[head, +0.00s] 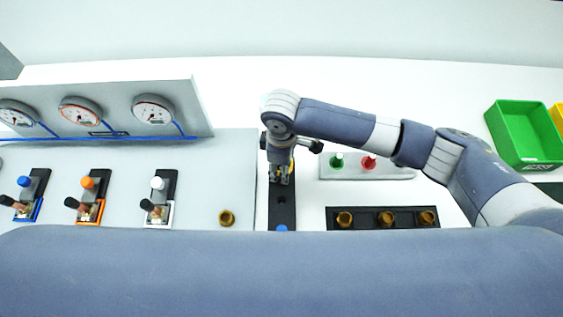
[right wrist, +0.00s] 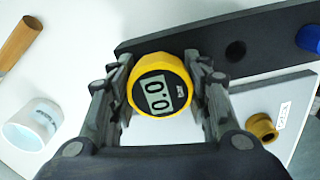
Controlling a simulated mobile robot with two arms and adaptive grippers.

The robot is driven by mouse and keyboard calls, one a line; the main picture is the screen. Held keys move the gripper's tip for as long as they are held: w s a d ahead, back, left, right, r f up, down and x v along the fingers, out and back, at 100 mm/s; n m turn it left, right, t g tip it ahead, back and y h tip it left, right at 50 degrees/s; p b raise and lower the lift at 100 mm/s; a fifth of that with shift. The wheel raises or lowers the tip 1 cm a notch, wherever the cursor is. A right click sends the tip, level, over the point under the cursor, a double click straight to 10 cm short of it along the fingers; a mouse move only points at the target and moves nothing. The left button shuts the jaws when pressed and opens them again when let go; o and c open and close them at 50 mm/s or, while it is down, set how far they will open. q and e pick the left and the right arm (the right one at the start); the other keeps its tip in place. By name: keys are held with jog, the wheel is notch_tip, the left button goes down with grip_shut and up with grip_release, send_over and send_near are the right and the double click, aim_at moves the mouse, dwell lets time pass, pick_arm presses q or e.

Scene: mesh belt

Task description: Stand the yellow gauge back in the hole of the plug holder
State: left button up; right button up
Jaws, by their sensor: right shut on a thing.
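The yellow gauge (right wrist: 160,85), round with a black face and a digital display, is between the fingers of my right gripper (right wrist: 162,72), which is shut on it. In the head view the right gripper (head: 281,178) is over the far part of the plug holder and hides most of the gauge (head: 292,166). The plug holder (head: 290,213) is a long black strip. An empty dark hole (right wrist: 235,50) shows in it, to the right of the gauge in the right wrist view. A blue plug (right wrist: 311,39) is at its near end. My left gripper is not in view.
A black block with several brass fittings (head: 386,219) and a grey plate with a green and a red plug (head: 368,162) lie right of the holder. A lone brass fitting (head: 227,218) and valves (head: 157,205) are left. A green bin (head: 522,135) stands far right.

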jog(key=o, duration=1.4)
jog(key=shift+c, duration=0.2)
notch_tip(320, 180, up, 12)
